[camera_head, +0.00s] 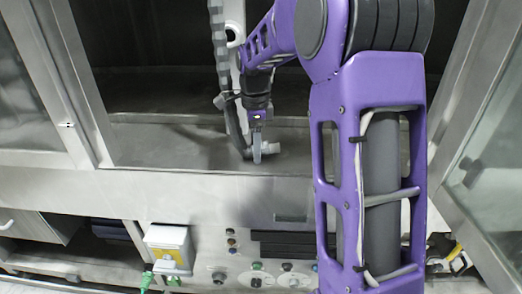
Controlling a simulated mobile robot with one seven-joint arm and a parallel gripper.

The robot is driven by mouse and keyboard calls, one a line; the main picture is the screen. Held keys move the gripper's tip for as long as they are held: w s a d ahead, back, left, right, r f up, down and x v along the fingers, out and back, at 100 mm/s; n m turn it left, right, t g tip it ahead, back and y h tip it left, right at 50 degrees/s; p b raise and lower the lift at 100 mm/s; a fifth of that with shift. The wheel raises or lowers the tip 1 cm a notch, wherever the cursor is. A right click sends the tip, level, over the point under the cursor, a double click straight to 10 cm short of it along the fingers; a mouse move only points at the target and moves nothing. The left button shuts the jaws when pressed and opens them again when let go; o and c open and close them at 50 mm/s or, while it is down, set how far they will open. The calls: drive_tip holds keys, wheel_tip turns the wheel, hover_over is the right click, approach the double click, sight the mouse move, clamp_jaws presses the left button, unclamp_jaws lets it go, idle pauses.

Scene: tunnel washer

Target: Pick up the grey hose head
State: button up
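My purple arm reaches into the washer opening, and my gripper (257,154) points down at the ledge. A grey hose (222,50) hangs from above and curves down beside the gripper to the ledge. The light grey hose head (272,149) lies at its lower end on the metal ledge. One gripper finger stands in front of the hose head and covers part of it. The other finger is hidden, so I cannot tell whether the fingers grip the head or only stand around it.
The steel ledge (165,148) is bare to the left of the hose. An open glass door (488,165) stands at the right, and a steel frame (75,85) at the left. Below are a yellow-and-white switch box (169,248) and a control panel with several knobs.

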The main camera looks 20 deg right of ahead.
clamp_jaws()
wheel_tip(320, 180, up, 10)
drive_tip(key=shift+r+p, duration=0.1)
drive_tip(key=shift+p, duration=0.95)
